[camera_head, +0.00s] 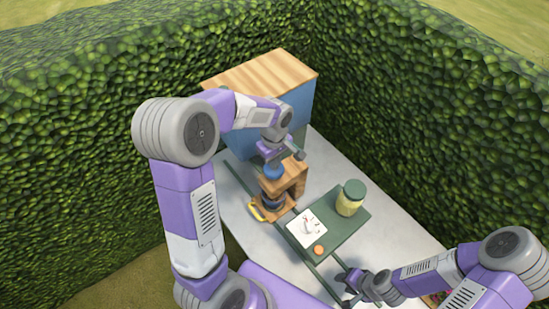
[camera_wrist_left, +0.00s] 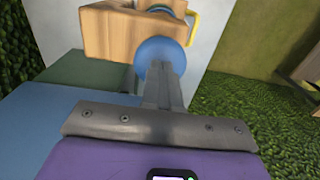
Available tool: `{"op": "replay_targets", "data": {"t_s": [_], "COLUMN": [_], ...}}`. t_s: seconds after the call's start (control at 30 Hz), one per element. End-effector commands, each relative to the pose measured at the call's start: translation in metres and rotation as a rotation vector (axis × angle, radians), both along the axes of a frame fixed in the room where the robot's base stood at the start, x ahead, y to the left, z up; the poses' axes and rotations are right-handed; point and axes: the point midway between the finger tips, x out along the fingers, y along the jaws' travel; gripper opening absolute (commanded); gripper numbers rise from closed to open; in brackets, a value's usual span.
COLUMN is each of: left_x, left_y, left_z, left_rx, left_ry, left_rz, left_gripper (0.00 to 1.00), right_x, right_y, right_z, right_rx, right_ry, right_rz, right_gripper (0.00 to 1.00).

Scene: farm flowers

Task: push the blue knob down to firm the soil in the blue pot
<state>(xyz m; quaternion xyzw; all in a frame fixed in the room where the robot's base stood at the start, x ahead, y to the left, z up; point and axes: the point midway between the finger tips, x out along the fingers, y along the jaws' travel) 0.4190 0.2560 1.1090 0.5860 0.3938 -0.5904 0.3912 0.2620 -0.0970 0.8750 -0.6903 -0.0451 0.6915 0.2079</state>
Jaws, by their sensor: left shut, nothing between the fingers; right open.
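The blue knob (camera_head: 273,172) stands on the wooden press (camera_head: 293,178) on the table. It also shows in the left wrist view (camera_wrist_left: 158,52), in front of the wooden frame (camera_wrist_left: 108,34). My left gripper (camera_head: 270,157) is shut and empty, with its fingertips right at the knob; I cannot tell whether they touch it. The pot is mostly hidden under the press; only a dark rounded shape (camera_head: 272,199) shows there, beside a yellow handle-like part (camera_head: 257,210). The soil is not visible. My right gripper (camera_head: 351,284) is open and empty near the table's front.
A green board (camera_head: 340,238) lies right of the press, with a green-lidded jar (camera_head: 349,198), a white picture card (camera_head: 305,229) and a small orange disc (camera_head: 319,249). A blue box with a wooden top (camera_head: 262,78) stands behind. Hedges (camera_head: 405,95) enclose the table.

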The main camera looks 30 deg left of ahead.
Motion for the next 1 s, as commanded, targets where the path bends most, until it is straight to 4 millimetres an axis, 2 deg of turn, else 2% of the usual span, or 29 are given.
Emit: {"op": "replay_targets", "data": {"t_s": [0.03,0.1,0.4,0.5,0.7,1.0], "left_x": [0.000,0.001,0.003,0.003,0.002,0.002], "left_y": [-0.001,-0.001,0.000,0.000,0.000,0.000], "left_z": [0.016,0.030,0.095,0.110,0.125,0.126], "left_rx": [0.000,0.000,0.000,0.001,0.001,0.001], "left_ry": [-0.003,-0.008,-0.016,-0.014,-0.013,-0.012], "left_rz": [-0.001,-0.001,0.001,0.000,0.000,0.000], "left_gripper": [0.00,0.00,0.00,0.00,0.00,0.00], "right_x": [0.000,0.000,0.000,0.000,0.000,0.000], "right_y": [0.000,0.000,0.000,0.000,0.000,0.000], "right_z": [0.012,0.022,0.016,0.016,0.016,0.016], "right_rx": [0.000,0.000,0.000,0.000,0.000,0.000], "right_ry": [0.000,0.000,0.000,0.000,0.000,0.000], "right_rz": [0.000,0.000,0.000,0.000,0.000,0.000], "right_gripper": [0.43,0.43,0.43,0.43,0.43,0.43]}}
